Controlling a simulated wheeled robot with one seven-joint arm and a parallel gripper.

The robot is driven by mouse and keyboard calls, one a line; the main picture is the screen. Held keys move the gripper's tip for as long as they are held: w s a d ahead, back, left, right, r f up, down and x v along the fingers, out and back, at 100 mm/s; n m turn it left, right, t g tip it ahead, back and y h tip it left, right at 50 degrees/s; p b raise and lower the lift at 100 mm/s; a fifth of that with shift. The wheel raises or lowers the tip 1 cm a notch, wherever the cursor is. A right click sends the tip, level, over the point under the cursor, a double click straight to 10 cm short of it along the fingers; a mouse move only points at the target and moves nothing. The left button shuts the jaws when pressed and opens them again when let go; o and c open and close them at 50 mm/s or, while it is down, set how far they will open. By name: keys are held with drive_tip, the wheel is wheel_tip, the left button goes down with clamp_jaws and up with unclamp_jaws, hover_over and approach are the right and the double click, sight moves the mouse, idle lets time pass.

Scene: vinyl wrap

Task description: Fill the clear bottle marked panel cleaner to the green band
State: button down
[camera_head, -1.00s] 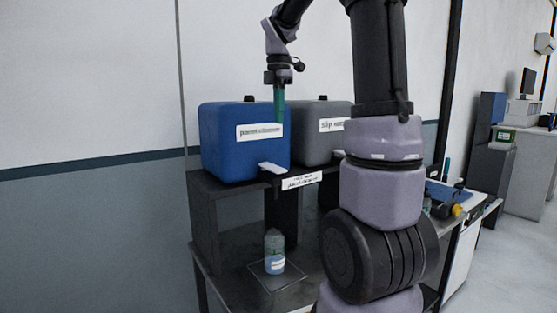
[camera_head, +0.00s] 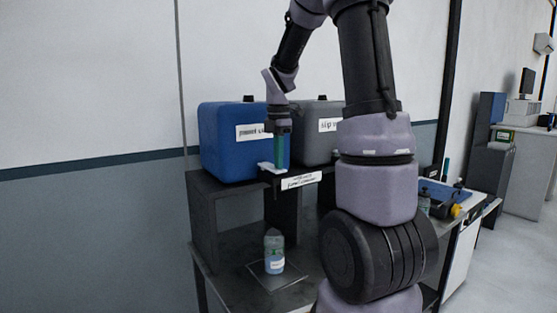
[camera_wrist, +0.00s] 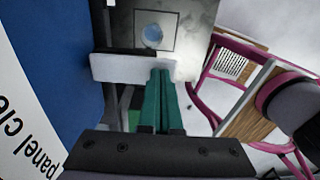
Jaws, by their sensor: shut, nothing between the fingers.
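The clear bottle (camera_head: 274,254) stands upright on a square plate (camera_head: 290,281) below the blue container. It has a pale label and a greenish upper part; the liquid level is too small to tell. In the wrist view the bottle (camera_wrist: 152,35) shows from above. The blue panel cleaner container (camera_head: 225,150) has a white tap lever (camera_head: 265,166) at its front bottom edge; the lever (camera_wrist: 115,68) also crosses the wrist view. My gripper (camera_head: 281,170) points down with its green fingers shut and empty, tips at the lever. Whether they touch it I cannot tell.
A grey container (camera_head: 315,146) stands right of the blue one on the dark shelf (camera_head: 228,194). A label (camera_head: 300,181) hangs on the shelf edge. A bench with a blue tray (camera_head: 440,191) is to the right. A pink-framed item (camera_wrist: 205,85) shows in the wrist view.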

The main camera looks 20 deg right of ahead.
drive_tip(key=shift+s+f, duration=0.4)
drive_tip(key=shift+f, duration=0.25)
drive_tip(key=shift+r, duration=0.1)
idle(4.9)
drive_tip(key=shift+r, duration=0.75)
drive_tip(key=shift+w, duration=0.1)
